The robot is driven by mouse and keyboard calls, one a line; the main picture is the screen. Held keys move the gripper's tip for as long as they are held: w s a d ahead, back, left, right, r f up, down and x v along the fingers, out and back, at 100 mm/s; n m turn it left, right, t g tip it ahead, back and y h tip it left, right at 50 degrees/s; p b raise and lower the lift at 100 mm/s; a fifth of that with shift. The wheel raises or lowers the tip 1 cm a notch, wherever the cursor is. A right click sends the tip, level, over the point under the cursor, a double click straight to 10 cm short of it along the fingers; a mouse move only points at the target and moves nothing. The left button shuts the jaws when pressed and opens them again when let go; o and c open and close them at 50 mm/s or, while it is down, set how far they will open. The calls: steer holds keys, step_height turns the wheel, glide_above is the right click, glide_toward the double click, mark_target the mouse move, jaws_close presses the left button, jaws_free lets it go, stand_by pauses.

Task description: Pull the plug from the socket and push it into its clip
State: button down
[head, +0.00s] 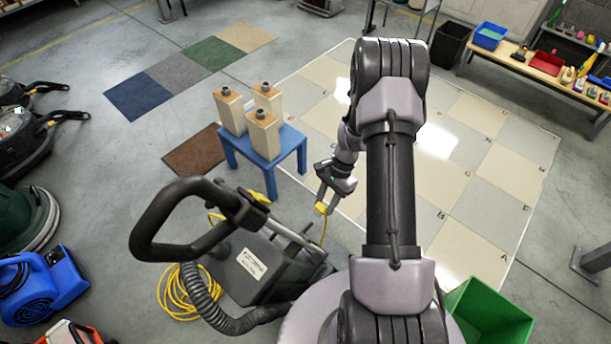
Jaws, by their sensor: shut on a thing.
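My gripper (328,193) is shut on a yellow plug (321,208), to the right of the dark floor machine (262,270). A yellow cord runs down from the plug beside the machine. The plug is small in the picture, and I cannot tell whether it touches anything besides the gripper. A small yellow part (260,196) shows near the base of the machine's black loop handle (150,215); I cannot tell whether it is the clip. I cannot make out a socket.
A blue stool (236,147) holding several tan containers (263,133) stands behind the machine. Coiled yellow cord (180,300) lies on the floor at its left. A green bin (490,315) stands at front right. The tiled floor (470,190) on the right is clear.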

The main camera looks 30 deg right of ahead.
mark_target(306, 238)
steer(key=shift+s+d+f+n, duration=0.2)
steer(key=shift+s+f+n, duration=0.4)
steer(key=shift+f, duration=0.3)
steer(key=s+a+f+b, duration=0.1)
steer(key=s+a+f, duration=0.1)
steer(key=a, duration=0.3)
steer(key=shift+a+b, duration=0.35)
steer(key=shift+b, duration=0.05)
steer(key=shift+f, duration=0.1)
steer(key=shift+d, duration=0.1)
steer(key=shift+s+a, duration=0.1)
steer(key=shift+a, duration=0.1)
steer(key=shift+a+f+b, duration=0.15)
steer(key=shift+a+b, duration=0.1)
steer(key=shift+b, duration=0.25)
steer(key=shift+s, duration=0.1)
